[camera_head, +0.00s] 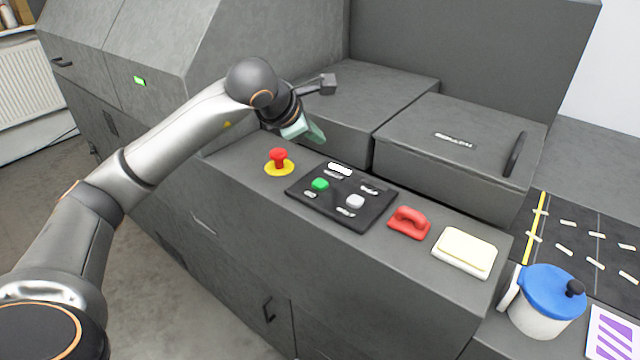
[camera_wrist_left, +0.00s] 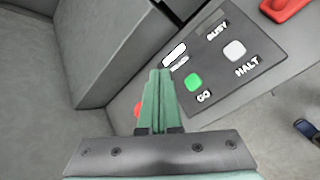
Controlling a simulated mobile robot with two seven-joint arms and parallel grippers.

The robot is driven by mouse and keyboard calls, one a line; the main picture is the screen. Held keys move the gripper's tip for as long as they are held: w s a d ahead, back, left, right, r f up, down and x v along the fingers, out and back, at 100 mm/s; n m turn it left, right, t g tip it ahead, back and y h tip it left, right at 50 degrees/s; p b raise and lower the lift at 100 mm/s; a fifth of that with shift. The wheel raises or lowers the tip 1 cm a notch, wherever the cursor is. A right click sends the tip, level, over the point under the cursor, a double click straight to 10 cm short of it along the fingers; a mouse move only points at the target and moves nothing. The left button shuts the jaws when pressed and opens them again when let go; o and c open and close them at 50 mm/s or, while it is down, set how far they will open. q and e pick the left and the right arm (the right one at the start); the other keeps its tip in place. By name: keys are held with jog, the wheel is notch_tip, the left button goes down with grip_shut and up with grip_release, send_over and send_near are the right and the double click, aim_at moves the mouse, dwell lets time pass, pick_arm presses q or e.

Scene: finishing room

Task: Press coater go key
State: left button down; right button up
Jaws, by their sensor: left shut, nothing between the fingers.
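The coater's black control panel (camera_head: 341,213) lies on the front ledge of the grey machine. The go key (camera_head: 320,184) is a green button on its left side; in the left wrist view the green key (camera_wrist_left: 194,82) has the label GO beside it. A whitish halt key (camera_head: 355,201) sits to its right, labelled HALT in the left wrist view (camera_wrist_left: 234,50). My left gripper (camera_head: 312,136) is shut and empty, with green fingers, above and behind the panel. In the left wrist view its fingertips (camera_wrist_left: 159,72) are near the go key, apart from it in the picture. My right gripper is not in view.
A red emergency knob on a yellow base (camera_head: 279,166) stands left of the panel. A red handle (camera_head: 409,222) and a cream pad (camera_head: 465,252) lie to its right. A blue-lidded pot (camera_head: 545,303) stands at the lower right. Grey machine housings (camera_head: 462,150) rise behind the ledge.

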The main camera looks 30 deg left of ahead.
pick_arm(q)
jog(key=b, duration=0.5)
send_over(316, 185)
notch_tip(316, 185, down, 7)
jog(key=shift+f, duration=0.1)
jog(key=shift+f+b, duration=0.45)
jog(key=shift+b, duration=0.05)
dwell(1.2)
jog(key=shift+f+b, duration=0.4)
jog(key=shift+b, duration=0.1)
